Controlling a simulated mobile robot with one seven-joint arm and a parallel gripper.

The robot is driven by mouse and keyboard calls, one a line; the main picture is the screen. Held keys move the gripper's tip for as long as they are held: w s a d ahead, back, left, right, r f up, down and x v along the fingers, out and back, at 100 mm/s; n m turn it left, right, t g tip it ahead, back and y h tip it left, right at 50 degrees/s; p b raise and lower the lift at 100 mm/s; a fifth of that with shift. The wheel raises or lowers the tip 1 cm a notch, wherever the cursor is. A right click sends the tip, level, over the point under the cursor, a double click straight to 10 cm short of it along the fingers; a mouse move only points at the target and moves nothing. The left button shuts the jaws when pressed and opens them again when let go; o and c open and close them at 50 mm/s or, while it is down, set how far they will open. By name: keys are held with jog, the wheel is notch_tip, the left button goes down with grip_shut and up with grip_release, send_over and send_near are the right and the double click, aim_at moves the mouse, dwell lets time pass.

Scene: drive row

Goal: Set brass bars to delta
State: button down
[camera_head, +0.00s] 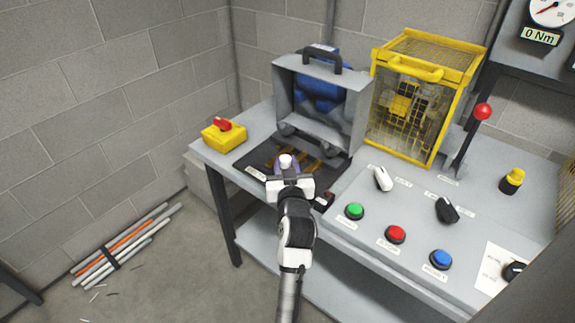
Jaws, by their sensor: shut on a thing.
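The brass bars (308,162) show as orange-gold strips on a dark terminal panel (258,166) at the front of the bench. My arm covers part of them, so I cannot tell how they are arranged. My gripper (287,174) is over the panel, shut on a small white-topped thing (285,160) with a pale purple lower part. I cannot tell what it is or whether it touches the bars.
A raised grey cover (347,113) with a black handle stands behind the panel, before a blue machine (322,88). A yellow cage (425,60) is to its right. A yellow box with a red switch (223,133) stands left. Green (354,211), red (396,234) and blue (441,258) buttons are right.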

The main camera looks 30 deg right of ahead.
aim_at(272, 168)
jog(key=w, duration=0.1)
jog(key=w+a, duration=0.1)
jog(key=w, duration=0.1)
jog(key=w+a, duration=0.1)
jog(key=shift+w+r+p, duration=0.15)
jog(key=shift+w+p, duration=0.1)
jog(key=shift+p, duration=0.15)
jog(key=c, duration=1.5)
grip_release()
jog(key=o, duration=0.4)
jog(key=shift+w, duration=0.15)
jog(key=shift+o, duration=0.2)
